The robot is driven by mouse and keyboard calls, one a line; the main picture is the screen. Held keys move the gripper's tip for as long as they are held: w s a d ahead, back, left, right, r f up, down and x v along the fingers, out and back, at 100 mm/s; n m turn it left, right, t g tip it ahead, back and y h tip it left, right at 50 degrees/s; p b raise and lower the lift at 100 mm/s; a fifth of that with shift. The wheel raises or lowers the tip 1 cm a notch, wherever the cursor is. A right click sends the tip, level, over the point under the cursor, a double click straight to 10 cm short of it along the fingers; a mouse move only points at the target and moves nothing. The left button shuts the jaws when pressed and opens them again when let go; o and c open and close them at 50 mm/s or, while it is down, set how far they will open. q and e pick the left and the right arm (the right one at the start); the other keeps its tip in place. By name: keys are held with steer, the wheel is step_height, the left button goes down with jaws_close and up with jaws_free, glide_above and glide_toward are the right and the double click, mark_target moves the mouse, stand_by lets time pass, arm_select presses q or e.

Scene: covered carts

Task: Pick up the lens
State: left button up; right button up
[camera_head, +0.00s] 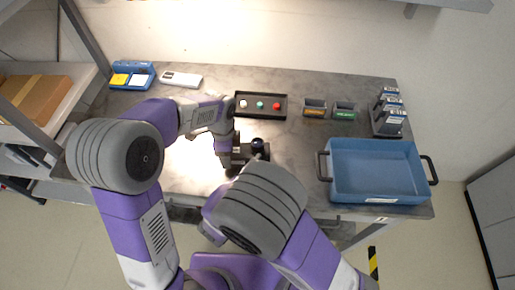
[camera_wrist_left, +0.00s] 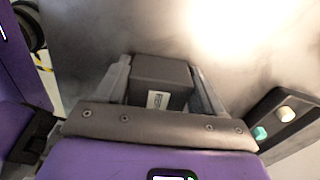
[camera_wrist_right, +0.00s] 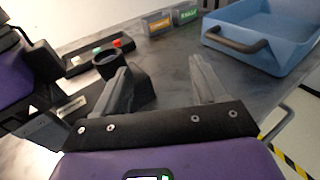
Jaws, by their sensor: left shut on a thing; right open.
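My left gripper (camera_wrist_left: 160,64) is shut on a dark box-shaped body (camera_wrist_left: 160,82) with a small white label. In the head view the dark body (camera_head: 240,151) is partly hidden by the left arm. A short dark cylinder with a round, ringed end, which looks like the lens (camera_wrist_right: 108,65), is beside it; it also shows in the head view (camera_head: 259,146). I cannot tell whether the two are joined. My right gripper (camera_wrist_right: 160,65) is open, with nothing between its fingers. Its left finger is close to the lens and partly covers the dark part below it.
A button box (camera_head: 260,105) lies behind the lens. Two small labelled bins (camera_head: 314,110) (camera_head: 344,113) and a rack (camera_head: 388,122) stand farther right. A blue crate (camera_head: 375,170) fills the table's right end. Blue and white items (camera_head: 132,75) (camera_head: 181,79) lie at the back left.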

mark_target(255, 149)
steer(key=a+n+t+y, duration=0.1)
steer(key=a+y, duration=0.1)
steer(key=s+a+n+t+y, duration=0.1)
steer(key=a+n+t+y, duration=0.1)
steer(key=shift+a, duration=0.35)
steer(key=shift+w+a+t, duration=0.15)
steer(key=shift+w+t, duration=0.05)
steer(key=shift+t, duration=0.1)
steer(key=x, duration=0.7)
steer(key=shift+w+r, duration=0.1)
steer(key=c, duration=1.2)
steer(key=shift+r, duration=0.1)
step_height(255, 149, up, 10)
steer(key=shift+f, duration=0.1)
